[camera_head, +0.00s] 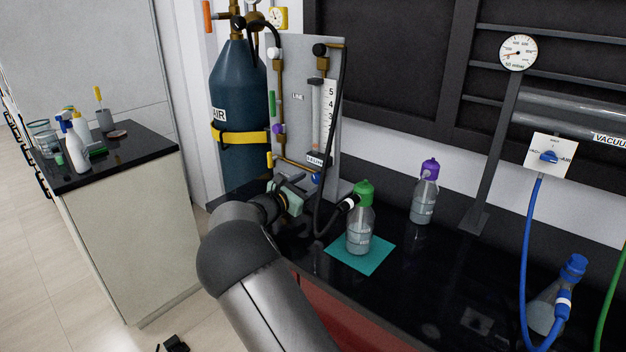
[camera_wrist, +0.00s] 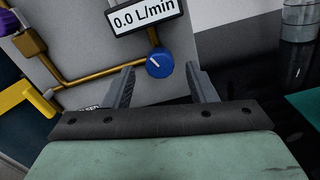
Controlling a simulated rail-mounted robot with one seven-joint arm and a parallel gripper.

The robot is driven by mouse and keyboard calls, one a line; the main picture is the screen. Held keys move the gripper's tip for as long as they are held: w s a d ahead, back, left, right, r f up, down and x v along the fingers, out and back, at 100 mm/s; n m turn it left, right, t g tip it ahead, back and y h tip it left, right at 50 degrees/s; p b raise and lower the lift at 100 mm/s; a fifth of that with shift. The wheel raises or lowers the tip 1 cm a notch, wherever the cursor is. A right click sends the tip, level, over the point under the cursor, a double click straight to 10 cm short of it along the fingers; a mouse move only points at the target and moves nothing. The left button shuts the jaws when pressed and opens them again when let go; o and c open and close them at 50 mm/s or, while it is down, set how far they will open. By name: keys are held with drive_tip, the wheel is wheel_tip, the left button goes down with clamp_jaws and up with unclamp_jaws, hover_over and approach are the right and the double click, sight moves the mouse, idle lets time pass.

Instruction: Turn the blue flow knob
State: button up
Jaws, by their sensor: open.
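The blue flow knob (camera_wrist: 159,63) is a round blue dial with a white pointer mark on the grey panel, just below a display reading "0.0 L/min" (camera_wrist: 146,16). The mark points to the upper left in the wrist view. The knob also shows in the head view (camera_head: 316,179), low on the panel under the flow tube. My gripper (camera_wrist: 163,88) is open, with one finger on each side of the knob in the wrist view. The knob appears beyond the fingertips; I cannot tell whether they touch it.
A green-capped bottle (camera_head: 360,232) stands on a teal mat (camera_head: 343,262) right of the panel, with a black hose at its cap. A purple-capped bottle (camera_head: 424,195) stands behind it. Brass pipe (camera_wrist: 95,75) runs beside the knob. A blue gas cylinder (camera_head: 238,90) stands left.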

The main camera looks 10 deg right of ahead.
sight(318, 177)
drive_tip(key=shift+x, duration=1.35)
drive_tip(key=c, duration=1)
drive_tip(key=shift+o, duration=0.2)
drive_tip(key=m+b, duration=0.2)
drive_tip(key=b, duration=0.2)
drive_tip(key=shift+f, duration=0.4)
drive_tip(key=m+b, duration=0.1)
drive_tip(key=b, duration=0.1)
drive_tip(key=shift+r+m+b, duration=0.1)
drive_tip(key=shift+m+b, duration=0.2)
drive_tip(key=shift+m, duration=0.1)
drive_tip(key=shift+r+m+b, duration=0.3)
drive_tip(key=shift+m+b, duration=0.1)
drive_tip(key=shift+m, duration=0.1)
